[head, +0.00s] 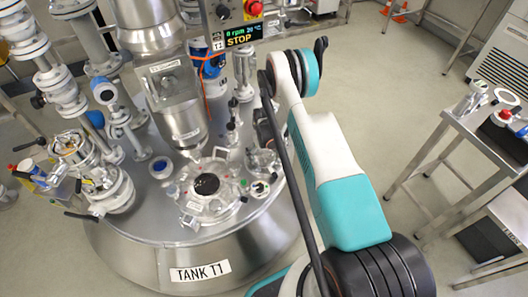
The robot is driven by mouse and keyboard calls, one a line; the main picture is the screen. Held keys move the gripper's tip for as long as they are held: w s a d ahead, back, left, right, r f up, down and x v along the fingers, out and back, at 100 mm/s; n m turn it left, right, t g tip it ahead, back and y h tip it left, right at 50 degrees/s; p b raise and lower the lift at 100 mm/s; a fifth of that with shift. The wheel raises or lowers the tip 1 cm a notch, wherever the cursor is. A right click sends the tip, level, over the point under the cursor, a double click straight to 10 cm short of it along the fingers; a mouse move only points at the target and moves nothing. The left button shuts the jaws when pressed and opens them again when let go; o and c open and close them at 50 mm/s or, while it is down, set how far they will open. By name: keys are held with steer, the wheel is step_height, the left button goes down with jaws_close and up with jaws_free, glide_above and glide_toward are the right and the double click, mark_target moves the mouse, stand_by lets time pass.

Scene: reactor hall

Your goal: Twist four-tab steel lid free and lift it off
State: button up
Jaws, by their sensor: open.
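The steel tank marked TANK T1 (118,222) stands at centre left, with several fittings on its top. A round clear-rimmed cover (222,204) with a dark round centre lies flat near the front of the tank top. A smaller steel fitting (262,160) sits to its right, partly behind my arm. At this size I cannot tell which fitting is the four-tab lid or count its tabs. My arm rises from the lower right and bends over the right side of the tank.
A steel motor column (182,115) rises behind the cover. Valves and pipes (30,45) crowd the tank's left. A control box with a STOP display (243,36) is behind. A steel side table (470,125) with small items stands right. Floor between table and tank is clear.

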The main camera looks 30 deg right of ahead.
steer(key=shift+f, duration=0.1)
steer(key=c, duration=1.3)
steer(key=m, duration=0.4)
steer(key=shift+s+m, duration=0.1)
steer(key=shift+m, duration=0.3)
steer(key=shift+o, duration=0.4)
steer(key=shift+a, duration=0.1)
steer(key=shift+r+p, duration=1.2)
steer(key=shift+r, duration=2.6)
steer(key=shift+c, duration=0.9)
